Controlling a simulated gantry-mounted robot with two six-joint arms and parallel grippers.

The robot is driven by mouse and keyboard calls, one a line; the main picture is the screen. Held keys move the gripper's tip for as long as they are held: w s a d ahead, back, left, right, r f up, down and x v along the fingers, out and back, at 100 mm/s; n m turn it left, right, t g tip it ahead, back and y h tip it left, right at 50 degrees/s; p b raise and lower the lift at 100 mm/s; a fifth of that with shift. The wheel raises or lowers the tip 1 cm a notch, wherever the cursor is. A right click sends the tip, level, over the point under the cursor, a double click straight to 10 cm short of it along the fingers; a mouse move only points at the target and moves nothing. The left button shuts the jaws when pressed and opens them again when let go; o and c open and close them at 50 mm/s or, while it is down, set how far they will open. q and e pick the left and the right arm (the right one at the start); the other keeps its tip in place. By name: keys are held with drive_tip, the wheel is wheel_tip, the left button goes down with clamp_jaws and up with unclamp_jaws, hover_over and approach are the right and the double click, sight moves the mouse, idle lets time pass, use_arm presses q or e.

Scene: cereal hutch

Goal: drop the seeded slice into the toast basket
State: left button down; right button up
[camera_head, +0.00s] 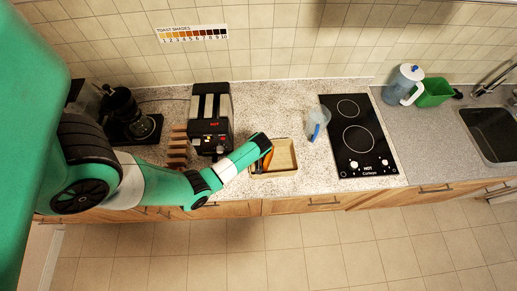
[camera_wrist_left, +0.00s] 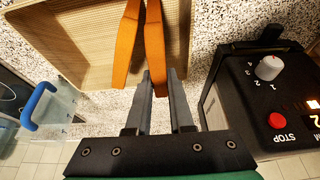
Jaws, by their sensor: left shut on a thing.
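The toast basket (camera_head: 286,157) is a shallow, light wooden box on the counter, right of the toaster. In the wrist view its inside and near wall (camera_wrist_left: 88,72) fill the upper left. My left gripper (camera_wrist_left: 160,85) is shut on an orange-brown slice (camera_wrist_left: 155,45), seen edge-on as a narrow strip over the basket's right part. A second similar strip (camera_wrist_left: 126,45) is close beside it on the left. No seeds show on either strip. In the head view my left gripper (camera_head: 264,146) reaches the basket's left side and partly hides the slices. My right gripper is out of view.
The black and steel toaster (camera_head: 211,120) stands close left of the basket and shows large in the wrist view (camera_wrist_left: 265,100). A clear jug with a blue handle (camera_head: 317,125) stands to the right, before the black hob (camera_head: 358,140). A coffee maker (camera_head: 130,120) is at left.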

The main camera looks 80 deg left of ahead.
use_arm(q)
drive_tip(key=shift+f, duration=0.2)
drive_tip(key=c, duration=0.8)
unclamp_jaws()
drive_tip(key=shift+r, duration=0.35)
drive_tip(key=p+v, duration=0.3)
drive_tip(key=v, duration=0.9)
drive_tip(key=shift+r, duration=0.25)
